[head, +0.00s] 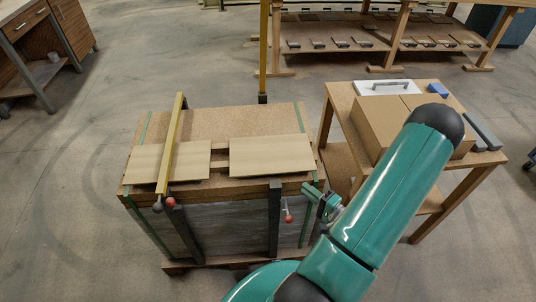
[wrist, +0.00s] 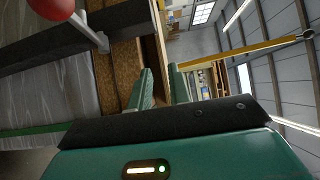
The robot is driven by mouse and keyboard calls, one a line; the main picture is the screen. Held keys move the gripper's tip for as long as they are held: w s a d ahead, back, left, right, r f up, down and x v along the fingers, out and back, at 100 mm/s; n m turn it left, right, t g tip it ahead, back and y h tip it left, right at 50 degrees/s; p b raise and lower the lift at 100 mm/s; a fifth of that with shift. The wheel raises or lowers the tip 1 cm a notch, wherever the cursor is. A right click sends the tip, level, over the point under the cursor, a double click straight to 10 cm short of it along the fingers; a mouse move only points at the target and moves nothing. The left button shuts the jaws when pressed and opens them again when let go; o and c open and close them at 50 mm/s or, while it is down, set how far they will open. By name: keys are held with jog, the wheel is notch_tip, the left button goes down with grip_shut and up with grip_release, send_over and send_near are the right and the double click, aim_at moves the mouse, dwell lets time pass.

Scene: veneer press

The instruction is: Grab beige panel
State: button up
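Two beige panels lie flat on the chipboard top of the press stack: a right panel (head: 270,156) and a left panel (head: 192,160). A yellow bar (head: 180,130) lies across the left panel; the right panel is clear of it. My gripper (head: 318,196) is just off the front right corner of the stack, apart from both panels.
A side table (head: 335,98) on the right holds a cardboard box (head: 385,125) and a white tray (head: 384,87). Open floor lies left.

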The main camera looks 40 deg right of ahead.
aim_at(284, 170)
jog(key=w, duration=1.2)
jog(key=shift+a, duration=0.3)
jog(key=shift+s, duration=0.1)
grip_shut()
